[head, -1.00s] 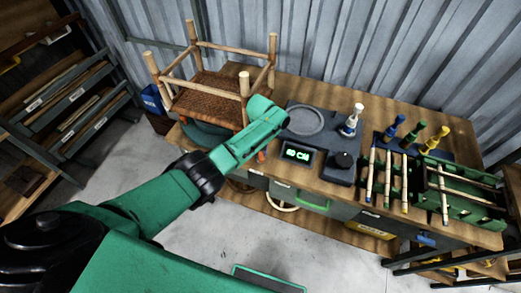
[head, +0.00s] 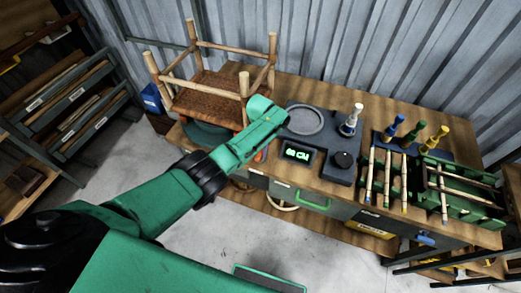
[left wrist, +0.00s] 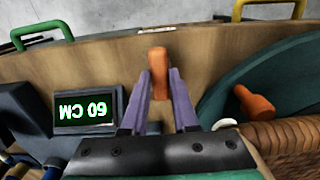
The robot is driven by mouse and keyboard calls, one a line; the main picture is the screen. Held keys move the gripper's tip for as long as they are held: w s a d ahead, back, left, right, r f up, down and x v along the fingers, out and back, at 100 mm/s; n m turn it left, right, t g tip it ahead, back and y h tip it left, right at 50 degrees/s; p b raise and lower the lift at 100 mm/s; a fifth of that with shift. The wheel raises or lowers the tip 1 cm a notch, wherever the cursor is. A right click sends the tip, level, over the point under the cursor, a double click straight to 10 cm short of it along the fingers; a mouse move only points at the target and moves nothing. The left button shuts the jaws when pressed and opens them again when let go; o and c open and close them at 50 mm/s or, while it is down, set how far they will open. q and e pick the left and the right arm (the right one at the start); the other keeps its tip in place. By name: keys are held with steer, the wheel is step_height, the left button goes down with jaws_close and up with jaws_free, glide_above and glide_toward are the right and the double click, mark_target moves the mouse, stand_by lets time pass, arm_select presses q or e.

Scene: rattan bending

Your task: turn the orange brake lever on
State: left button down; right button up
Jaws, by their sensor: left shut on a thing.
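An orange lever (left wrist: 157,62) stands at the front edge of the wooden workbench in the left wrist view. Its lower part is between the two purple fingers of my left gripper (left wrist: 159,88), which is shut on it. In the head view, my left gripper (head: 267,118) is over the bench front, and a bit of orange lever (head: 261,155) shows just below it. A second orange knob (left wrist: 256,104) is on the dark green round base beside the gripper. My right gripper is not in view.
A stool frame with a woven seat (head: 208,92) stands on the green base (head: 205,133) left of my gripper. A display (head: 298,153) reading 60 CM and a grey ring (head: 305,120) are to the right. Bottles, sticks and a green crate (head: 462,200) fill the bench's right side.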

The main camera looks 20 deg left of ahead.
mark_target(261, 152)
arm_select(q)
steer(key=c, duration=0.7)
jaws_free()
step_height(261, 152, up, 6)
steer(key=shift+f+p, duration=0.1)
steer(key=shift+p, duration=0.55)
step_height(261, 152, up, 9)
steer(key=shift+f+b, duration=0.1)
steer(key=shift+b, duration=0.5)
